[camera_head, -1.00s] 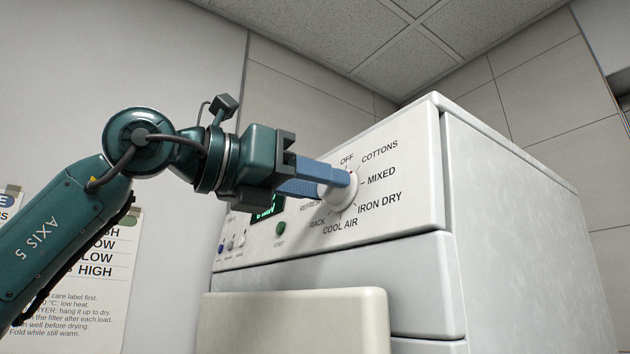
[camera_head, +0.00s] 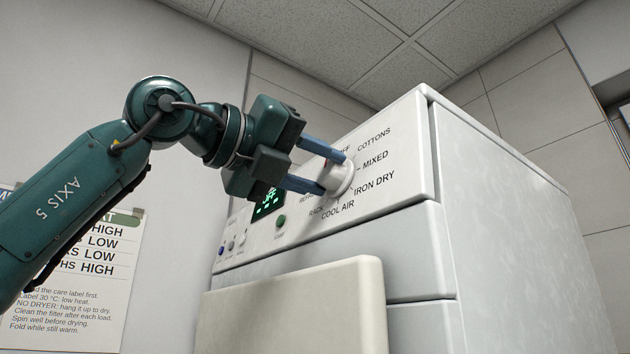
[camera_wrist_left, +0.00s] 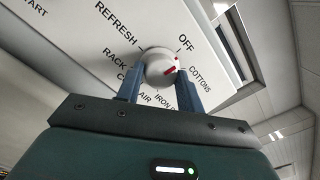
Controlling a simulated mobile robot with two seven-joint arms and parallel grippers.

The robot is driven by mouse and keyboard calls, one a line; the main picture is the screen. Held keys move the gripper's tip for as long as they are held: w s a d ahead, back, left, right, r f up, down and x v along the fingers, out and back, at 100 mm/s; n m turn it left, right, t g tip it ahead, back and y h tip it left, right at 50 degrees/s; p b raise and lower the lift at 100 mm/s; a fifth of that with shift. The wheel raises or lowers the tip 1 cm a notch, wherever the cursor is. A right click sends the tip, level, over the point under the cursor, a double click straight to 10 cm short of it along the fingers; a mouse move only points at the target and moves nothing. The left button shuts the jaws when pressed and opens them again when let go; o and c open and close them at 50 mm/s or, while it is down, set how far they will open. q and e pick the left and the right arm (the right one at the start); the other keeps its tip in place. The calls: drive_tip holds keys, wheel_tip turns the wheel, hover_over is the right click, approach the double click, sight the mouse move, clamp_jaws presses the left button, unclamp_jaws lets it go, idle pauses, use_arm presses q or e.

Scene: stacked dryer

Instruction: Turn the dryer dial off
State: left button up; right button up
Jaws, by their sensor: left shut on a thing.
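The dryer dial (camera_head: 341,178) is a white round knob on the sloped control panel, ringed by printed labels; it also shows in the left wrist view (camera_wrist_left: 158,67). My left gripper (camera_head: 330,172) is shut on the dial, one blue finger above and one below in the head view. In the wrist view its fingers (camera_wrist_left: 160,72) flank the knob left and right. The red mark on the knob lies on its right part, between the OFF and COTTONS labels' side. The green display (camera_head: 267,203) appears to read OFF. My right gripper is out of view.
A green button (camera_head: 281,222) and several small knobs sit lower left on the panel. A pale door-like panel (camera_head: 300,310) stands out below. A care poster (camera_head: 90,270) hangs on the left wall.

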use_arm(q)
drive_tip(key=shift+n+b, duration=0.35)
drive_tip(key=shift+n, duration=0.45)
drive_tip(key=shift+r, duration=0.1)
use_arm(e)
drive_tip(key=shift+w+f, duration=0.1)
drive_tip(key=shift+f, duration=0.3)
use_arm(q)
drive_tip(key=shift+n, duration=0.4)
drive_tip(key=o, duration=1)
drive_tip(key=shift+y, duration=0.3)
drive_tip(key=shift+s+a, duration=0.25)
drive_tip(key=b+v, duration=0.3)
drive_tip(key=v, duration=0.9)
drive_tip(key=shift+s+a+f, duration=0.2)
drive_tip(key=shift+s, duration=0.05)
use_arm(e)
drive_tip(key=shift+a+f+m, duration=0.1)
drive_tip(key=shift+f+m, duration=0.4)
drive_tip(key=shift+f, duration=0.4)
